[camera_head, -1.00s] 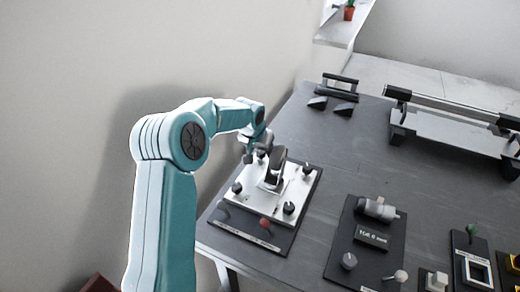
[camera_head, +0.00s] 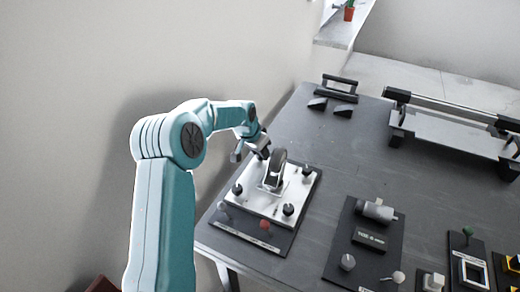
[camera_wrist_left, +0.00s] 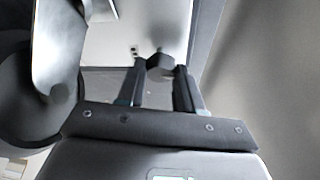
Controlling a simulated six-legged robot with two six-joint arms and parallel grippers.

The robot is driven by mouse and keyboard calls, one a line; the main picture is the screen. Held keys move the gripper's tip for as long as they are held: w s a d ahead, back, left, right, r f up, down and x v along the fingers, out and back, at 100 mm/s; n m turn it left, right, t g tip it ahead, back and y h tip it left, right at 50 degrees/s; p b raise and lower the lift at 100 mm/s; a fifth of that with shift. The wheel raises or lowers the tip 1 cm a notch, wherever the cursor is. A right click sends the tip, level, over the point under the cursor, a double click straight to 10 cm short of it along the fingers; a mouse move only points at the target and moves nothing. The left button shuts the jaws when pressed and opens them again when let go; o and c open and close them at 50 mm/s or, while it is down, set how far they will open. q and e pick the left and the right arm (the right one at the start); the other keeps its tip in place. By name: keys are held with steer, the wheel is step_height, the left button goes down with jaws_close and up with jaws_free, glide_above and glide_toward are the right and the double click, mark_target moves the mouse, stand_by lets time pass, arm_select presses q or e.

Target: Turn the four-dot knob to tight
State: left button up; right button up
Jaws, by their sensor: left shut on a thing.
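A light metal plate (camera_head: 262,206) on a dark base lies at the table's near left, with dark knobs at its corners and a large dark wheel-like part (camera_head: 277,168) on it. My left gripper (camera_head: 262,152) is over the plate's back left corner. In the left wrist view, its two fingers (camera_wrist_left: 160,80) close around a dark knob (camera_wrist_left: 160,63). Small dark dots (camera_wrist_left: 134,51) mark the plate beside that knob; their number is hard to tell. In the head view the gripper hides this knob. Other knobs stand at left (camera_head: 237,189), front (camera_head: 288,209) and right (camera_head: 307,170).
The wheel-like part stands close to the gripper and fills the left of the wrist view. A red knob (camera_head: 265,225) sits on the base's front. A dark panel (camera_head: 366,240) with a cylinder stands to the right. The wall is close on the left.

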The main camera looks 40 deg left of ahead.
arm_select(q)
steer(key=m+h, duration=0.1)
steer(key=m, duration=0.1)
steer(key=m+h, duration=0.1)
steer(key=m, duration=0.2)
steer(key=shift+a+m, duration=0.2)
steer(key=shift+m, duration=0.1)
steer(key=shift+g, duration=0.3)
steer(key=o, duration=1)
steer(key=shift+o, duration=0.2)
step_height(320, 180, up, 20)
steer(key=p, duration=0.3)
